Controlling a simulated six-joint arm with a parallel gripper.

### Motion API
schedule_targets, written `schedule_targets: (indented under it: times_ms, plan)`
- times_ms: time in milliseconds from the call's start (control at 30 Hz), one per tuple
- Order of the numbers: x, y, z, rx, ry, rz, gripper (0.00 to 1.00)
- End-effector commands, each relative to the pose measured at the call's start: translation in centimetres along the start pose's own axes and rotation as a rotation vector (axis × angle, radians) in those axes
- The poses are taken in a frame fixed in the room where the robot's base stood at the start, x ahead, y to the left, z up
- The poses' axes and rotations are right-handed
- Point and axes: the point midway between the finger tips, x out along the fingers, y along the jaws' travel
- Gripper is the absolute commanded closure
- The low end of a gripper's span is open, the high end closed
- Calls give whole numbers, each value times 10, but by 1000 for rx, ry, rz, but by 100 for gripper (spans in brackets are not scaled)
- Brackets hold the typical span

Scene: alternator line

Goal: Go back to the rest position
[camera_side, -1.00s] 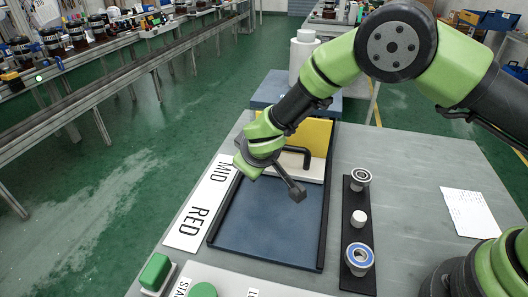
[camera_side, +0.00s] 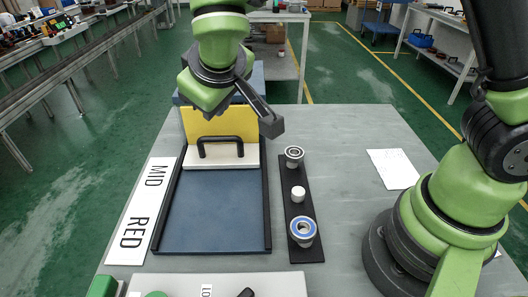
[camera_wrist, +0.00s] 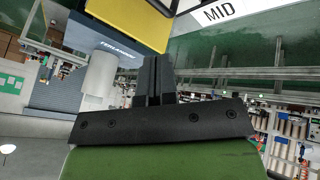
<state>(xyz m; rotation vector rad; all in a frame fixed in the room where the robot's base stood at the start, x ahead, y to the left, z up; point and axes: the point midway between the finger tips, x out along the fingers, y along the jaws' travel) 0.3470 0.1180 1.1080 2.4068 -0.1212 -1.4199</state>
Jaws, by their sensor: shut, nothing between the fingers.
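My gripper (camera_side: 271,124) is raised above the far right side of the workstation in the side view, clear of the table. In the wrist view its dark fingers (camera_wrist: 157,80) are together with nothing between them. Below and left of it in the side view stand a yellow panel (camera_side: 200,123) and a white block with a black handle (camera_side: 221,142), at the far end of the blue tray (camera_side: 210,215). The gripper holds none of them.
A MID/RED label (camera_side: 145,210) lies left. Paper (camera_side: 393,168) lies right on clear table.

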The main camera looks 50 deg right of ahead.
Motion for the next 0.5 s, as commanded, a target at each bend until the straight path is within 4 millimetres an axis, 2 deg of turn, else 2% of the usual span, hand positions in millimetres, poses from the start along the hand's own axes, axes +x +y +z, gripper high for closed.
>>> schedule_targets:
  times_ms: [33,200,333,500]
  plan:
    - [-19,25,4,73,-14,-11,100]
    - [-70,79,38,265,-66,-81,100]
    - [-105,103,71,401,-73,-161,100]
    - [-142,112,114,548,-33,-283,100]
